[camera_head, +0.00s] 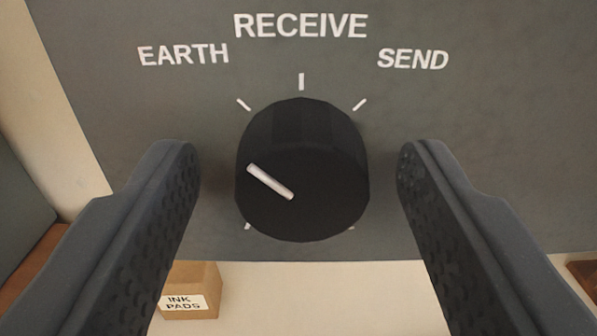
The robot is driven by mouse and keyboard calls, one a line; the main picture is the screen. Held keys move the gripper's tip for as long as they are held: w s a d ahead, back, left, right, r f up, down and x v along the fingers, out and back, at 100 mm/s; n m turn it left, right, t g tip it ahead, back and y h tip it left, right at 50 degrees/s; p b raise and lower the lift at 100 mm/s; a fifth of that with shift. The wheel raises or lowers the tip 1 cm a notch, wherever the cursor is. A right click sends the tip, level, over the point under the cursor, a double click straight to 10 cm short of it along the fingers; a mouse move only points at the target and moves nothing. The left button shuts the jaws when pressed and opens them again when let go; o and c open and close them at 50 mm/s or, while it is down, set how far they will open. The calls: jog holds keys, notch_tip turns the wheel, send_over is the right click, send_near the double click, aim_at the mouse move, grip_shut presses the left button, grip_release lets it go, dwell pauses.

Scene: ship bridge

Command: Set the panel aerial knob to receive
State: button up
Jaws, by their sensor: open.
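The black aerial knob (302,170) sits on the grey panel (480,150) in the middle of the view. Its white pointer line slants up and to the left, lower than the tick beside EARTH. White labels read EARTH at the upper left, RECEIVE (301,26) at the top centre and SEND at the upper right. Ticks show below each label, and two more peek out at the knob's lower edge. My gripper (299,165) is open, with one finger on each side of the knob. A gap shows between each finger and the knob.
A small cardboard box marked INK PADS (190,290) stands below the panel, close to my left finger. A pale surface (330,300) lies under the panel. Brown objects show at the lower left and at the right edge, the latter partly cut off.

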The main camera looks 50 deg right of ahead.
jog(key=c, duration=1)
jog(key=shift+o, duration=0.2)
jog(key=shift+d, duration=0.1)
